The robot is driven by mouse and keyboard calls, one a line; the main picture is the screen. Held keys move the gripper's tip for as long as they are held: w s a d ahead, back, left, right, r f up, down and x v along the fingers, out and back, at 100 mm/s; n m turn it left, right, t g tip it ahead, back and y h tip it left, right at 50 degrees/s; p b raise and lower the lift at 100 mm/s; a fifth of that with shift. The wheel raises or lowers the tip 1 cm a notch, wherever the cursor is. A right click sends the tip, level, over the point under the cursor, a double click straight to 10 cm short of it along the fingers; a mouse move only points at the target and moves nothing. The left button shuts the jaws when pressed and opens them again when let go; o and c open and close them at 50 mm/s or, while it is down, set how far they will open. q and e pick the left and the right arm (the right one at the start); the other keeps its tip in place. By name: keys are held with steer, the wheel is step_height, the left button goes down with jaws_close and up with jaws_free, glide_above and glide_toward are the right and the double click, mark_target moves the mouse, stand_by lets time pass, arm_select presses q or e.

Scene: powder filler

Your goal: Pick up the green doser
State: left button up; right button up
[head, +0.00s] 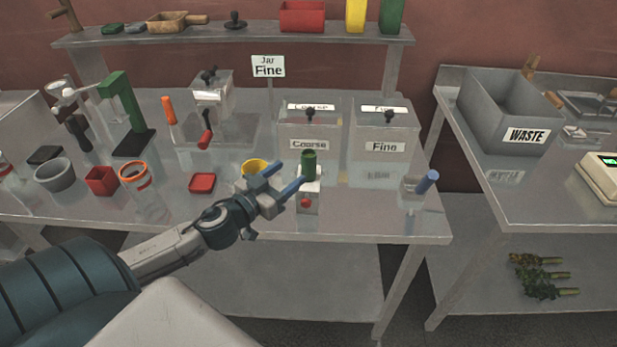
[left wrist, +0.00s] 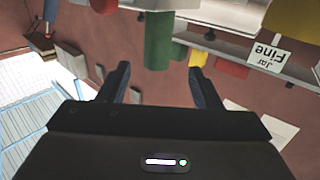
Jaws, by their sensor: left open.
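The green doser (head: 308,162) is a green cylinder standing upright near the table's front, above a pale block with a red knob (head: 306,203). In the left wrist view, which is upside down, a green cylinder (left wrist: 158,40) shows ahead of the fingers, near the top. My left gripper (head: 287,176) is open and empty, its blue fingers just left of and in front of the doser in the head view. One finger partly overlaps the pale block. I cannot tell whether it touches. My right gripper is not in view.
Bins labelled Coarse (head: 309,144) and Fine (head: 385,146) stand behind. A yellow-rimmed container (head: 255,168) is close on the left, a red tray (head: 203,183) further left. A blue-handled item (head: 427,182) lies at the right. The table between it and the doser is clear.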

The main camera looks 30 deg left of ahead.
mark_target(303, 161)
arm_select(q)
steer(key=shift+w+d+p, duration=0.2)
steer(key=shift+w+p, duration=0.25)
steer(key=shift+w, duration=1.1)
steer(key=shift+w+d+r+p, duration=0.15)
steer(key=shift+w+r+p, duration=0.2)
steer(key=shift+w+p, duration=0.25)
steer(key=shift+w+d, duration=0.15)
steer(key=shift+w, duration=0.65)
steer(key=shift+w+d, duration=0.15)
steer(key=shift+w, duration=1)
steer(key=shift+c, duration=0.2)
jaws_close()
